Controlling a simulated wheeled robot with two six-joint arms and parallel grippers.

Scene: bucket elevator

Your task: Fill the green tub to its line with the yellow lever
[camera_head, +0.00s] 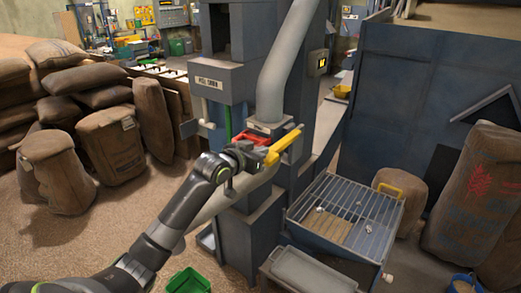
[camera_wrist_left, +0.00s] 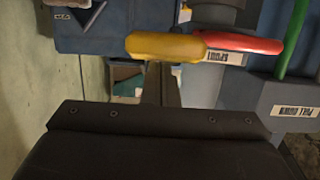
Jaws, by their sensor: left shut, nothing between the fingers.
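The yellow lever (camera_head: 284,146) sticks out from the front of the grey elevator machine, beside a red lever (camera_head: 250,137) and a green one (camera_head: 228,120). In the left wrist view the yellow lever (camera_wrist_left: 165,46) lies across the tips of my left gripper (camera_wrist_left: 162,80), with the red lever (camera_wrist_left: 250,44) to its right. My left gripper (camera_head: 256,156) is shut and empty, right by the yellow lever; I cannot tell whether they touch. The green tub (camera_head: 188,282) is on the floor at the bottom edge, partly cut off; its fill line is not readable. My right gripper is not in view.
A grated hopper (camera_head: 345,220) stands right of the machine, with a grey tray (camera_head: 305,270) in front. Brown sacks (camera_head: 110,145) are piled at the left, and more sacks (camera_head: 478,190) stand at the right. Open floor lies at the lower left.

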